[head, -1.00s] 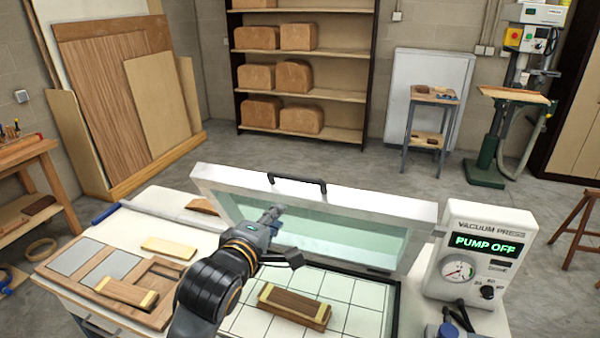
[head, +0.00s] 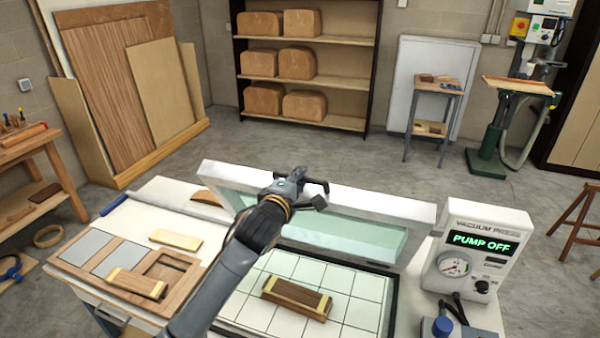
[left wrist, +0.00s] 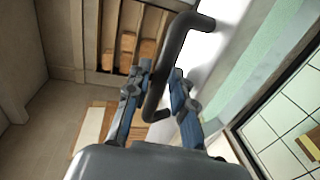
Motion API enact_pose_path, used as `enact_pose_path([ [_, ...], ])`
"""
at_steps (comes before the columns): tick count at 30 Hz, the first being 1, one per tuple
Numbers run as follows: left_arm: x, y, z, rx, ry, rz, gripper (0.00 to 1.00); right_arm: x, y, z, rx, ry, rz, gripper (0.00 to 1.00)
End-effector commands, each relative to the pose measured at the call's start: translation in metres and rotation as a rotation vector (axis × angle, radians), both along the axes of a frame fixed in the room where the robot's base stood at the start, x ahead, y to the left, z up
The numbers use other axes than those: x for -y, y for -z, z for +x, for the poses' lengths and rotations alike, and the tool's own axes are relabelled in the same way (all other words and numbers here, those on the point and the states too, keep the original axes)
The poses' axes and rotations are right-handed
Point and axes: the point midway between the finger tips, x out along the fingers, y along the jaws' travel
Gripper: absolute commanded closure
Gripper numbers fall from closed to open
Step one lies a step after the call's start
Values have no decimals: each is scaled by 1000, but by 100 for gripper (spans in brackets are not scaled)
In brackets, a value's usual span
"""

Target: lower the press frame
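The press frame (head: 385,207), a white frame with a translucent green sheet, stands raised and tilted over the gridded press bed (head: 258,290). Its black handle (head: 322,184) is on the top edge, partly hidden by my left gripper (head: 303,188). In the left wrist view the handle (left wrist: 178,45) runs between the two fingers of my left gripper (left wrist: 156,96). The fingers are open, one on each side of the bar, with gaps visible. A wooden block with pale strips (head: 297,298) lies on the bed. My right gripper is not in view.
The vacuum press control box (head: 478,252) stands right of the bed and reads PUMP OFF. Left of the bed are a wooden panel (head: 135,262) and a pale block (head: 176,239). A shelf of brown blocks (head: 305,115) stands behind, across clear floor.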

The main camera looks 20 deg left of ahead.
Motion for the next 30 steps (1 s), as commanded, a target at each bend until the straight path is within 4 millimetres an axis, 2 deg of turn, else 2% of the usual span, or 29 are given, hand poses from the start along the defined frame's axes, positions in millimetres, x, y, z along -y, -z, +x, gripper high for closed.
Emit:
enact_pose_path([
  [4,0,1,7,0,-1,2,77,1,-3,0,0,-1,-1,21],
  [12,0,2,9,0,-1,1,77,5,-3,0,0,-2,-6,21],
  [13,0,2,9,0,-1,1,79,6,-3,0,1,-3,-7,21],
  [16,0,2,8,0,-1,1,99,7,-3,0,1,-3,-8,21],
  [17,0,2,8,0,-1,1,100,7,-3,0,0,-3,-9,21],
  [26,0,3,8,0,0,1,100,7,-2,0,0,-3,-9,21],
  [30,1,7,9,15,2,-1,100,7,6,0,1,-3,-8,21],
])
